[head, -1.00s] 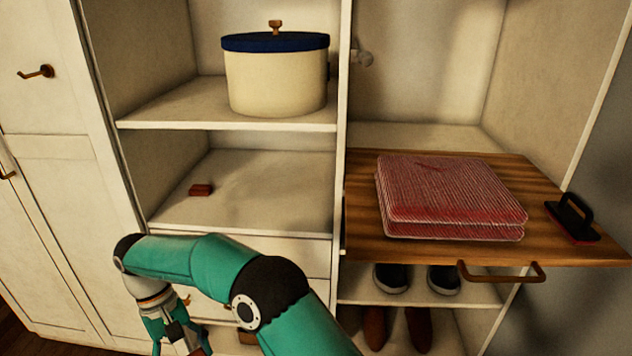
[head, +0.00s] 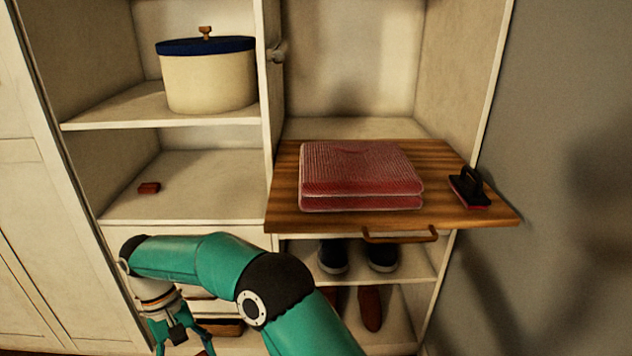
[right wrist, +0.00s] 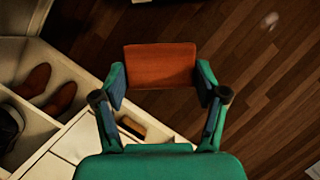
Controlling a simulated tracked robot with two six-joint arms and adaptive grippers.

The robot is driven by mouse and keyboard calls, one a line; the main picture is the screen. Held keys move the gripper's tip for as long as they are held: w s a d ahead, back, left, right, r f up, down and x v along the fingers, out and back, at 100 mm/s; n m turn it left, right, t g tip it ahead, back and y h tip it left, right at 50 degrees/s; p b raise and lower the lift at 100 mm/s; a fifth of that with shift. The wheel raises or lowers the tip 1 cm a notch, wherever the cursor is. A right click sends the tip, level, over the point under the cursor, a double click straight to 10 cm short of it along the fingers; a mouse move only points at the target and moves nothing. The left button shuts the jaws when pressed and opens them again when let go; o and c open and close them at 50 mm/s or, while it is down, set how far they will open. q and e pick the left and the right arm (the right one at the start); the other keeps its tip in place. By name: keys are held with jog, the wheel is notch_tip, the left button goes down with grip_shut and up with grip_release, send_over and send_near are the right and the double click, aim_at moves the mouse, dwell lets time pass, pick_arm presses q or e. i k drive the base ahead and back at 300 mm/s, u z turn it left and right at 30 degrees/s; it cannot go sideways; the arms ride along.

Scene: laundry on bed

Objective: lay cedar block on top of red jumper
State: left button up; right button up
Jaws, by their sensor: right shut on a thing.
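The red jumper (head: 360,175) lies folded on a pulled-out wooden board (head: 460,213) in the right bay of the wardrobe. My right gripper (right wrist: 161,78) is shut on an orange-brown cedar block (right wrist: 160,62), held between its two fingers above the floor in the right wrist view. In the head view my right gripper (head: 182,338) is at the bottom left, low and left of the jumper, its tips partly cut off by the picture edge. A similar small reddish block (head: 149,188) lies on the left middle shelf. My left gripper is out of view.
A black-handled brush (head: 469,188) stands on the board, right of the jumper. The board has a front handle (head: 400,237). Dark shoes (head: 382,257) sit below it. A cream lidded pot (head: 209,80) stands on the upper left shelf. Space above the jumper is clear.

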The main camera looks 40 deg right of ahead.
aim_at(354, 159)
jog(key=z, duration=1.25)
jog(key=k, duration=0.15)
jog(key=u, duration=0.3)
